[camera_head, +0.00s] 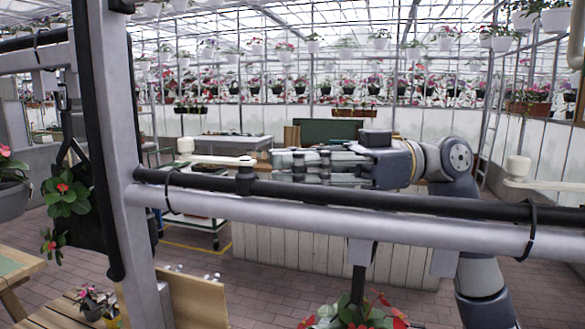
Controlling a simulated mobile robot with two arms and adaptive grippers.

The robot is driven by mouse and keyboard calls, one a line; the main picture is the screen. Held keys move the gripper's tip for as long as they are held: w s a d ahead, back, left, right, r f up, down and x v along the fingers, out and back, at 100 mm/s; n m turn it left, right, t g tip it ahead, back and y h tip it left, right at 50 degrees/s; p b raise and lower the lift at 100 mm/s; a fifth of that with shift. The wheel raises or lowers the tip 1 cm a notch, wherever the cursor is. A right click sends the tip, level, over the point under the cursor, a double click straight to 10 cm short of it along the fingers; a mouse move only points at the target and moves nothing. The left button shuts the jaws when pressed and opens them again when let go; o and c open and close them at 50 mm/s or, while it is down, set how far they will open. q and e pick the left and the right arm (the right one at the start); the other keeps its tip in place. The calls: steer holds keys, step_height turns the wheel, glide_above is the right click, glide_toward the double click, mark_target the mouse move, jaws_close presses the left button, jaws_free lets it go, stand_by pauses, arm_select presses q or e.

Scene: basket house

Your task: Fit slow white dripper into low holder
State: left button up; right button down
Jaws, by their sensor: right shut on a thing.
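The white dripper (184,146) has a rounded white cap on the left end of a flat beige arm. The arm runs right to the fingertips of my right gripper (277,161), which comes in from the right and is shut on that end. My left gripper is not in view.
The black pipe (400,203) and a grey rail (330,222) cross in front. A grey upright post (112,120) stands at left. Another white dripper (518,168) is at right. A hanging red-flowered plant (352,316) shows below the rail.

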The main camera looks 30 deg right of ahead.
steer(key=c, duration=1.6)
jaws_free()
steer(key=shift+c, duration=0.2)
step_height(320, 180, up, 10)
